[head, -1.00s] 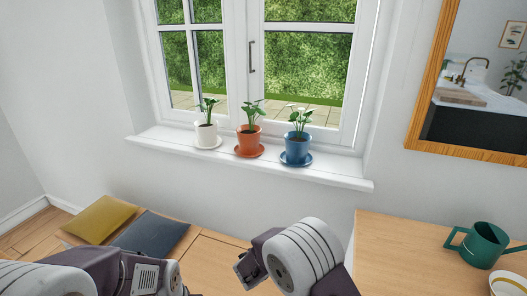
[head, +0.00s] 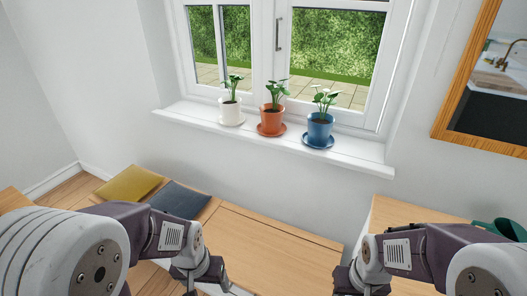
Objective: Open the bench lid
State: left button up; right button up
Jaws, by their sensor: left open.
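The wooden bench stands below the window, and its lid (head: 262,250) lies flat and shut, with a thin seam along its back edge. My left gripper (head: 207,283) is open and empty at the bottom of the head view, at the bench's front edge, left of the lid's middle. My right gripper (head: 347,285) is at the bottom, by the bench's right end. Its fingertips are partly cut off, so its opening is unclear. The lid's front edge is mostly hidden or out of view.
A yellow cushion (head: 129,184) and a dark grey cushion (head: 180,200) lie on the bench's left part. White, orange and blue plant pots (head: 271,121) stand on the sill (head: 345,158) above. A wooden counter (head: 400,212) with a green watering can (head: 508,229) is at the right.

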aim_at(261, 259)
jog(key=k+l+u, duration=0.2)
jog(key=l+u, duration=0.2)
jog(key=k+l+u, duration=0.2)
jog(key=l+u, duration=0.2)
jog(key=k+l+u, duration=0.4)
jog(key=i+j, duration=0.1)
